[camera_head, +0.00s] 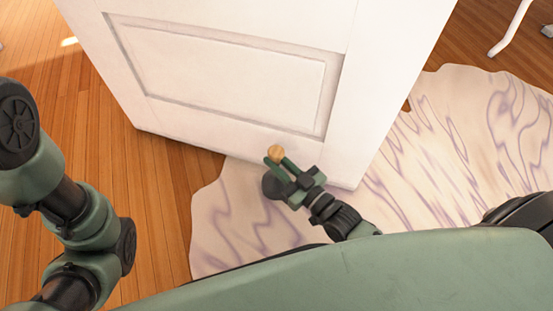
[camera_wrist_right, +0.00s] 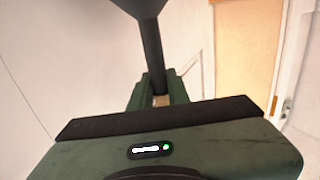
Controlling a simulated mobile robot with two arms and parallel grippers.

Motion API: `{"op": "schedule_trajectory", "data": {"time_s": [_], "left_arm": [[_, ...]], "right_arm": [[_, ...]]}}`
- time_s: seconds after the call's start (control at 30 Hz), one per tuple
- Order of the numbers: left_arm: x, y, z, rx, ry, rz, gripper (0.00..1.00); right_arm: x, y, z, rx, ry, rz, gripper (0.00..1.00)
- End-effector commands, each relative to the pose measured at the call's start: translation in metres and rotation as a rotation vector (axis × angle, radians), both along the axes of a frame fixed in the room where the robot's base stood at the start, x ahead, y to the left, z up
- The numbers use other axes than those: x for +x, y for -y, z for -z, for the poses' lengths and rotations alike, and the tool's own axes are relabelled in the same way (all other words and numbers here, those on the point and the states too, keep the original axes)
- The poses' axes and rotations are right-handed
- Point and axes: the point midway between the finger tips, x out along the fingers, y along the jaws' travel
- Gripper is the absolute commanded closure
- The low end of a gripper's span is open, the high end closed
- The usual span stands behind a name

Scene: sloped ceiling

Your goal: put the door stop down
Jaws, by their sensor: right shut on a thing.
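The door stop has a round wooden knob (camera_head: 276,153) and a dark rounded base (camera_head: 271,187). My right gripper (camera_head: 280,164) is shut on it, close to the knob, in front of the white door's lower edge. In the right wrist view the stop's black stem (camera_wrist_right: 152,55) runs from between the fingers (camera_wrist_right: 158,97) to a flared dark end at the top edge. A small tan part shows between the fingers. I cannot tell whether the base touches the rug. My left arm shows at the left, but its gripper is out of view.
The white panelled door (camera_head: 225,70) stands just beyond the right gripper. A pale rug with purple veins (camera_head: 455,150) lies under the gripper and to the right. Wooden floor (camera_head: 165,215) is bare at the left. A white furniture leg (camera_head: 511,28) stands at the top right.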

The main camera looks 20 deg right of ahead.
Motion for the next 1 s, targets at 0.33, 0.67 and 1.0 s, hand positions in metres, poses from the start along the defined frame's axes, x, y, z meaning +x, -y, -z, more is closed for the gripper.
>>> {"op": "schedule_trajectory", "data": {"time_s": [0.33, 0.67, 1.0], "left_arm": [[0.000, 0.000, 0.000, 0.000, 0.000, 0.000, 1.00], [0.000, 0.000, 0.000, 0.000, 0.000, 0.000, 1.00], [0.000, 0.000, -0.027, 0.000, -0.001, 0.000, 1.00]], "right_arm": [[0.000, 0.000, 0.001, 0.000, 0.001, 0.000, 0.75], [0.000, 0.000, 0.001, 0.000, 0.001, 0.000, 0.61], [-0.037, 0.016, -0.006, -0.003, -0.006, -0.001, 0.61]]}}
